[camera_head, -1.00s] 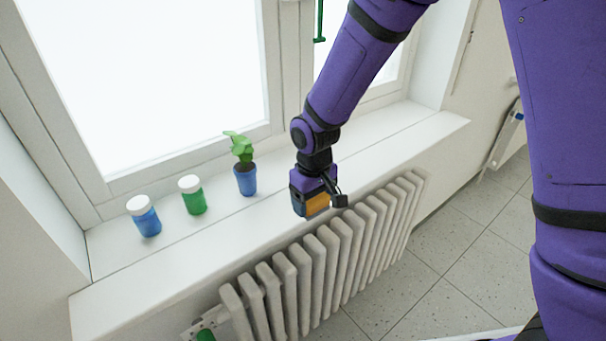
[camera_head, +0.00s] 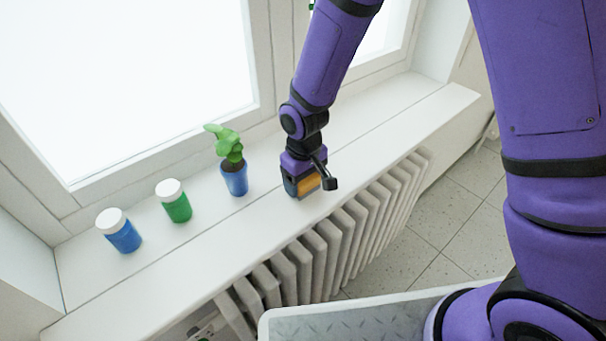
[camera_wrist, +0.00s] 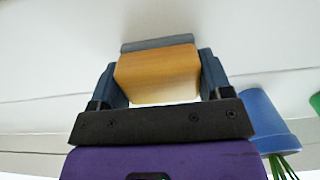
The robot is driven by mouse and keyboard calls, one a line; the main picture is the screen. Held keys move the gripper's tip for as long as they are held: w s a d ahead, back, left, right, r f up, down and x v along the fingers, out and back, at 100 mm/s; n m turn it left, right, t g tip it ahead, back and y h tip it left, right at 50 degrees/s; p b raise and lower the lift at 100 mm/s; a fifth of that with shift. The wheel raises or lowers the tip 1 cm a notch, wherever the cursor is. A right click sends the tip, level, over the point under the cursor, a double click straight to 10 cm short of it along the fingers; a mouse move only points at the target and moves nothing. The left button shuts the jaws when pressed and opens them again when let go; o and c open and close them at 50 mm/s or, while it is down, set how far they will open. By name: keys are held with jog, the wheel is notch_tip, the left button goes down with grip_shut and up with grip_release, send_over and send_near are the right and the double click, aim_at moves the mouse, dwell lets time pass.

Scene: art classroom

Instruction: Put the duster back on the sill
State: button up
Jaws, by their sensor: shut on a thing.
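My gripper (camera_head: 303,187) is over the white window sill (camera_head: 210,245), right of the plant pot, close to the sill's front edge. It is shut on the duster (camera_head: 309,184), an orange-brown wooden block. In the wrist view the duster (camera_wrist: 157,72) sits between the two dark fingers, with a grey strip along its far side. The sill (camera_wrist: 50,60) is the pale surface behind it. I cannot tell whether the duster touches the sill.
A blue pot (camera_head: 235,180) with a green plant stands left of my gripper. A green jar (camera_head: 177,208) and a blue jar (camera_head: 123,237), both white-lidded, stand farther left. A radiator (camera_head: 340,235) is below the sill. The sill right of my gripper is clear.

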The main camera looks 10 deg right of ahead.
jog(key=o, duration=0.9)
jog(key=shift+r, duration=0.1)
notch_tip(320, 180, up, 12)
jog(key=s+d+r+m+t, duration=0.1)
jog(key=s+d+r+m, duration=0.1)
jog(key=d+r, duration=0.65)
jog(key=s+d+r+m+t, duration=0.4)
jog(key=s+d+r, duration=0.9)
jog(key=s+d, duration=0.3)
jog(key=shift+s+m, duration=0.35)
jog(key=shift+m, duration=0.05)
